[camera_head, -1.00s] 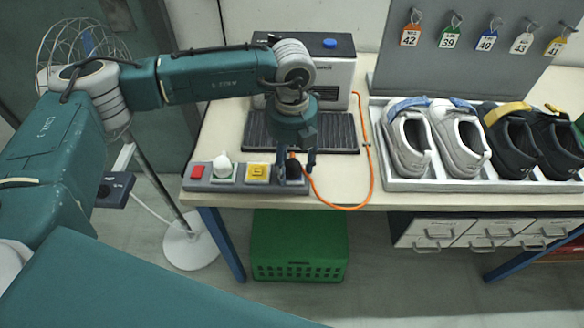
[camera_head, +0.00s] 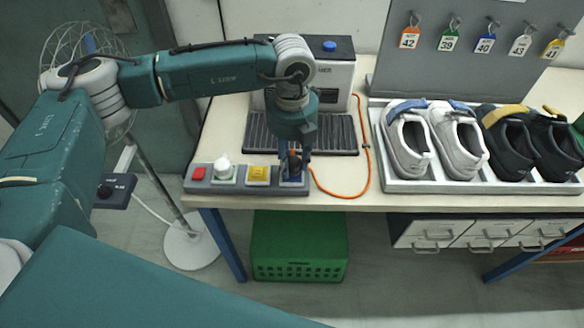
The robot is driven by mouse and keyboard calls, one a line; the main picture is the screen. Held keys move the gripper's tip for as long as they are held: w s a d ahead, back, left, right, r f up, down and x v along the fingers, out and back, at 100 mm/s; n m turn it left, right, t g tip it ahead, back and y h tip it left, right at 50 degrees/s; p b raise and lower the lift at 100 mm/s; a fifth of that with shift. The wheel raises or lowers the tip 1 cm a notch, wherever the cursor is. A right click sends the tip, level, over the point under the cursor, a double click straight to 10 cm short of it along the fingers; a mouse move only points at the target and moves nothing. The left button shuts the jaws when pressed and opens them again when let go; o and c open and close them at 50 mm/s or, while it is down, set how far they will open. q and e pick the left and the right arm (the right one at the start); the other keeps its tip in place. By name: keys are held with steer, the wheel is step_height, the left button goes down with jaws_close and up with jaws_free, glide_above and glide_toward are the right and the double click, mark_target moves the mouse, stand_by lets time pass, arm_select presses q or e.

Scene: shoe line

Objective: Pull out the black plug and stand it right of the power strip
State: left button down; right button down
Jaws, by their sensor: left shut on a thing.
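The grey power strip (camera_head: 245,190) lies along the front left edge of the table. It has a red switch, a white plug (camera_head: 223,169), a yellow socket and a blue socket (camera_head: 292,179) at its right end. My left gripper (camera_head: 294,166) points down over the blue socket and is shut on the black plug (camera_head: 295,164). The fingers hide much of the plug. It appears raised just above the blue socket, whose face now shows. My right gripper is not in view.
An orange cord (camera_head: 369,168) curves over the table right of the strip. A machine (camera_head: 335,85) with a dark ribbed tray (camera_head: 335,135) stands behind. A white shoe tray (camera_head: 400,184) is at the right.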

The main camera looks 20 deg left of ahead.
mark_target(292, 160)
arm_select(q)
steer(key=shift+r+p, duration=0.95)
steer(key=shift+r, duration=1.15)
